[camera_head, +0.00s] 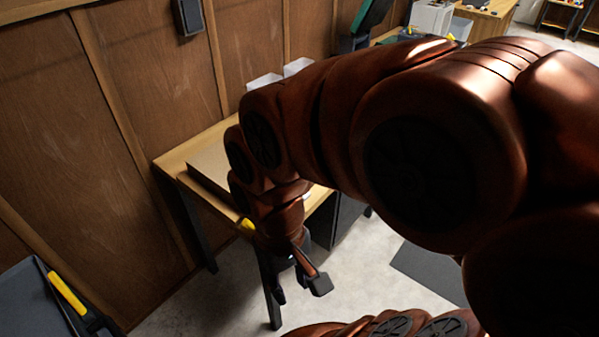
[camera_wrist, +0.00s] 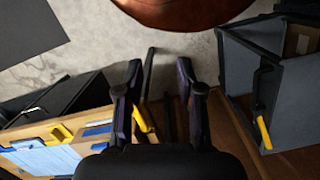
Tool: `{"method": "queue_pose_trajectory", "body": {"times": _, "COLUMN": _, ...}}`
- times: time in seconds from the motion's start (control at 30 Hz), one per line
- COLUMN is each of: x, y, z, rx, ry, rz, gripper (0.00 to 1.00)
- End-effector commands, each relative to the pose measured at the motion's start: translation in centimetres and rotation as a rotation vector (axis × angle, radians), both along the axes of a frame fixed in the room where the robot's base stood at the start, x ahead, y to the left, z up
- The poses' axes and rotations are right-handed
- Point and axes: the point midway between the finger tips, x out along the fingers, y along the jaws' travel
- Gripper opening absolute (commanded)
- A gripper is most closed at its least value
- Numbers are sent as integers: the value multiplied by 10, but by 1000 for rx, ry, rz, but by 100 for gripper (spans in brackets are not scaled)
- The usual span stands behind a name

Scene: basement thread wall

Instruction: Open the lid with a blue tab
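My gripper (camera_head: 300,275) hangs at the end of my bent arm, in front of the wooden table in the head view. In the wrist view my gripper (camera_wrist: 160,72) has its two dark fingers spread apart, with nothing held between them. At the lower left of that view, a wooden surface carries blue strips (camera_wrist: 98,130), a light blue panel (camera_wrist: 45,162) and a yellow piece (camera_wrist: 60,133). I cannot tell whether a blue strip is the lid's tab. In the head view a flat board or box (camera_head: 210,165) lies on the table, partly hidden by my arm.
A dark grey bin (camera_head: 30,300) with a yellow handle (camera_head: 67,293) stands at lower left; the bin also shows at right in the wrist view (camera_wrist: 285,95). The wooden table (camera_head: 185,152) is against the panelled wall. Pale concrete floor (camera_head: 200,300) is clear between them.

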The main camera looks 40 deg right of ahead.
Motion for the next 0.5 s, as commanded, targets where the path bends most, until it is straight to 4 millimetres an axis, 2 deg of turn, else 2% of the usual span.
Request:
{"method": "queue_pose_trajectory", "body": {"times": 0.23, "x": 69, "y": -14, "z": 11, "rx": -21, "ry": -31, "rz": -206, "gripper": 38}}
{"method": "queue_pose_trajectory", "body": {"times": 0.5, "x": 155, "y": -51, "z": 12, "rx": -42, "ry": -66, "rz": -522, "gripper": 38}}
